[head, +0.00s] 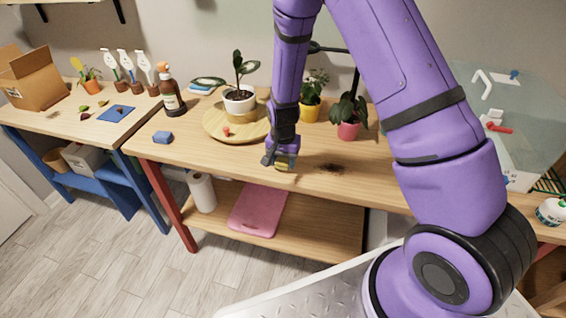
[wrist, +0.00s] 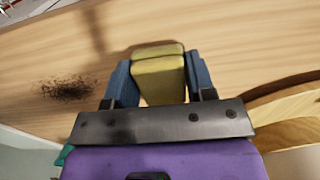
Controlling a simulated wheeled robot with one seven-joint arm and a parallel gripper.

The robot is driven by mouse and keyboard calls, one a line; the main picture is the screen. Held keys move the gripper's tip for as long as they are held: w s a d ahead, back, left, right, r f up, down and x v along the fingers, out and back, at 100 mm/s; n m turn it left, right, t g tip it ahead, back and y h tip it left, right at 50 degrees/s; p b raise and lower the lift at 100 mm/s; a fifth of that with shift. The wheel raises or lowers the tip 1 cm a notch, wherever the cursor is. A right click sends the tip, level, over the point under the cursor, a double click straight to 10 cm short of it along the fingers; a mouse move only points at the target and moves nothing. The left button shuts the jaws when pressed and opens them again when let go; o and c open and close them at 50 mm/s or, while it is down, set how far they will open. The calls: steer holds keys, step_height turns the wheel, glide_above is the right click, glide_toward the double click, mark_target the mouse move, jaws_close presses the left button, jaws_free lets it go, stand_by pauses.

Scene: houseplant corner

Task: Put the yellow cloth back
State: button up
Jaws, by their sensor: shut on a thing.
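The yellow cloth (wrist: 160,75) is folded and sits between the two blue fingers of my gripper (wrist: 162,85) in the wrist view. In the head view my gripper (head: 281,160) is over the front part of the middle table (head: 215,155), with the cloth (head: 285,164) showing small and partly hidden below the fingers. The gripper is shut on the cloth. I cannot tell whether the cloth touches the table top.
A dark patch of soil (head: 330,168) lies right of the gripper. A round wooden tray (head: 212,124) with a potted plant (head: 239,98) stands left. A yellow pot (head: 310,112) and pink pot (head: 348,130) stand behind. A blue sponge (head: 163,137) lies at the left.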

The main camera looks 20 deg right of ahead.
mark_target(283, 160)
steer(key=shift+f, duration=0.5)
steer(key=shift+f, duration=0.1)
steer(key=o, duration=1)
steer(key=shift+c, duration=0.2)
step_height(283, 160, up, 12)
steer(key=shift+r, duration=0.2)
